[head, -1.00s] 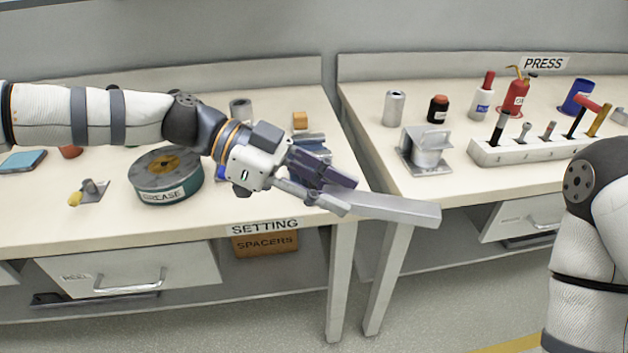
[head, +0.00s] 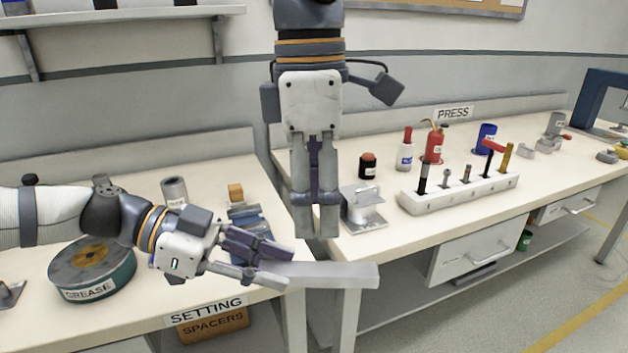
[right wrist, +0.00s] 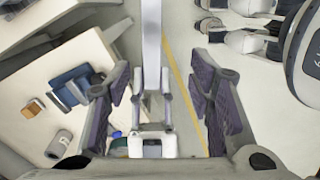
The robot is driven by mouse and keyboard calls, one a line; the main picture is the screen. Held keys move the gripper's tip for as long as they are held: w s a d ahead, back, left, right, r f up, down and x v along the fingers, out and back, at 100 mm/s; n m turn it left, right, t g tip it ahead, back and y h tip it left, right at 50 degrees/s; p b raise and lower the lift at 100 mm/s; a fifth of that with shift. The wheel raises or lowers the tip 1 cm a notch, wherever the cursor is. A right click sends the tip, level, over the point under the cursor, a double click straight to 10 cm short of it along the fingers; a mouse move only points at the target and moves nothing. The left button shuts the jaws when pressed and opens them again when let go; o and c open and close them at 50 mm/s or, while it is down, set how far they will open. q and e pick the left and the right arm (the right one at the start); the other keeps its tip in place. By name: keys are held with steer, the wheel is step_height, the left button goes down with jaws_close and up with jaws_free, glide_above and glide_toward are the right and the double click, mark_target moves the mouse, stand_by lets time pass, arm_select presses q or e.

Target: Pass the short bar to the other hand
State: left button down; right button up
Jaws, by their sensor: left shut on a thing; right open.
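The short bar (head: 330,275) is a plain grey flat bar, roughly level. My left gripper (head: 268,262) is shut on its left end, and the rest sticks out to the right in front of the gap between the benches. My right gripper (head: 316,222) points down just above the bar, open and empty. In the right wrist view the bar (right wrist: 151,45) shows between the spread fingers of my right gripper (right wrist: 162,80), nearer the left finger. My left gripper (right wrist: 152,110) shows below it there. I cannot tell the exact height gap.
The SETTING bench (head: 255,180) carries a grease tin (head: 92,270), a grey cylinder (head: 174,190) and an orange block (head: 236,192). The PRESS bench (head: 400,235) carries a metal fixture (head: 363,210), bottles and a white tool rack (head: 460,192). Both benches lie behind the bar.

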mark_target(314, 268)
steer(key=f, duration=0.7)
steer(key=w+f, duration=0.1)
steer(key=f, duration=0.2)
steer(key=shift+a+f, duration=0.1)
steer(key=shift+f, duration=0.25)
jaws_close()
arm_select(q)
steer(key=c, duration=1.2)
jaws_free()
steer(key=shift+c, duration=0.2)
